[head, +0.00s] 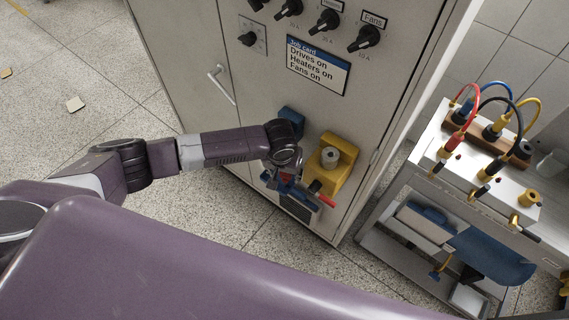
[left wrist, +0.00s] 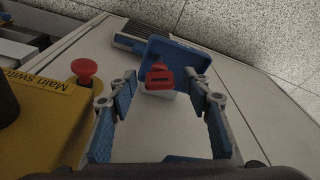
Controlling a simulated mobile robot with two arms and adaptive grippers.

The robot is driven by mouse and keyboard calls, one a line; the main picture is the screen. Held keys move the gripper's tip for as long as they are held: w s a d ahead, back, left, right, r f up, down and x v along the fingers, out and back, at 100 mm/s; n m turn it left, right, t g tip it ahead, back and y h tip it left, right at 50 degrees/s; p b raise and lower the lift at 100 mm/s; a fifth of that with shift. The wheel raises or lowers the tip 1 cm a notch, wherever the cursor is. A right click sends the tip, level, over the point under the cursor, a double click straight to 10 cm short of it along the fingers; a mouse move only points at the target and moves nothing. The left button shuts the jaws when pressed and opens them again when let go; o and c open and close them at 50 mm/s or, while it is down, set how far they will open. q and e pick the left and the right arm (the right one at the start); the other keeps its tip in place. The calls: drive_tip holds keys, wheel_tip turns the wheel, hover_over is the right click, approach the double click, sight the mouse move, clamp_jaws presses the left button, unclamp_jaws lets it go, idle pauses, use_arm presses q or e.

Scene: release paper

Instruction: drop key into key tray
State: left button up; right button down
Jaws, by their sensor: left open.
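My left gripper (head: 284,180) is beside the cabinet front, low and left of the yellow switch box (head: 340,165). In the left wrist view its blue-padded fingers (left wrist: 162,115) are spread apart. A red key with a pale part (left wrist: 159,77) shows between and beyond the fingertips, with no finger touching it that I can see. It overlaps the near side of the blue key tray (left wrist: 188,54) in the picture; I cannot tell whether it rests there or is in the air. In the head view the gripper largely covers this spot. My right gripper is not in view.
The yellow box, labelled Main Switch, has a red knob (left wrist: 84,68) close to the fingers. A blue block (head: 292,117) is on the cabinet above my gripper. A dark vent (head: 298,208) lies below. A bench with cables (head: 480,165) stands at right.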

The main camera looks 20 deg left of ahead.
use_arm(q)
drive_tip(key=v, duration=1.2)
drive_tip(key=shift+w+r+p, duration=0.2)
drive_tip(key=shift+r+p, duration=0.1)
drive_tip(key=shift+s+f, duration=0.1)
